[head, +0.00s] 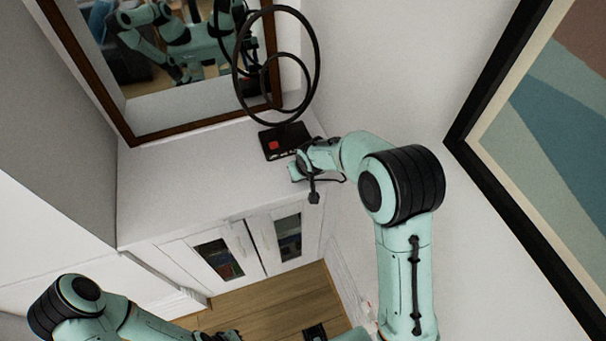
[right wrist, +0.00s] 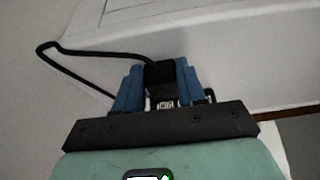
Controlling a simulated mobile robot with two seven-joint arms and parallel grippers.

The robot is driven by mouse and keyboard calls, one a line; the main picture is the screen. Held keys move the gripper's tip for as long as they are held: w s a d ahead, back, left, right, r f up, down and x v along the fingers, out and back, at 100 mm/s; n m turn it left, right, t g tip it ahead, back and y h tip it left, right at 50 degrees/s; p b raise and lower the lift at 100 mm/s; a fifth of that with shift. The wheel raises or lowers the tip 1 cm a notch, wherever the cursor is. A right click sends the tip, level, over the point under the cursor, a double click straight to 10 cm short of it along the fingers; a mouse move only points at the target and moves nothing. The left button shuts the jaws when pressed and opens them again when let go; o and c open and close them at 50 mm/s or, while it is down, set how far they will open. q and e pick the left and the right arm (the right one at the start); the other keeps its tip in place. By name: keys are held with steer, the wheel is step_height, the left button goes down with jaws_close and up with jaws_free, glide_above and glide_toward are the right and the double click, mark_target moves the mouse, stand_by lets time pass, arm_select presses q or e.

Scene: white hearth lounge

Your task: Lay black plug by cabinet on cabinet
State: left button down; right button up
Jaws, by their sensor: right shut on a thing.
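The white cabinet (head: 180,185) stands below the mirror, with a flat top and two glass-paned doors at the front. My right gripper (head: 299,168) is at the right end of the cabinet top, near its front edge; I cannot tell its exact height. In the right wrist view, its blue fingers are shut on the black plug (right wrist: 160,74), whose black cord loops to the left. In the head view, a dark cord and small dark end (head: 314,197) hang by the gripper. My left gripper (head: 228,336) is partly cut off at the bottom edge; its fingers are unclear.
A black box with a red square (head: 285,141) sits on the cabinet top just behind my right gripper. A dark ring sculpture (head: 236,75) rises behind it. A wood-framed mirror (head: 190,128) and a framed picture (head: 490,110) flank the corner. The left cabinet top is clear.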

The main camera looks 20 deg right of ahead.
steer(key=shift+f, duration=0.15)
steer(key=shift+f, duration=0.2)
steer(key=o, duration=1.1)
steer(key=shift+r, duration=0.1)
steer(key=shift+c, duration=0.2)
steer(key=shift+r, duration=0.35)
steer(key=v, duration=1.1)
steer(key=shift+s+r, duration=0.2)
steer(key=shift+r, duration=0.1)
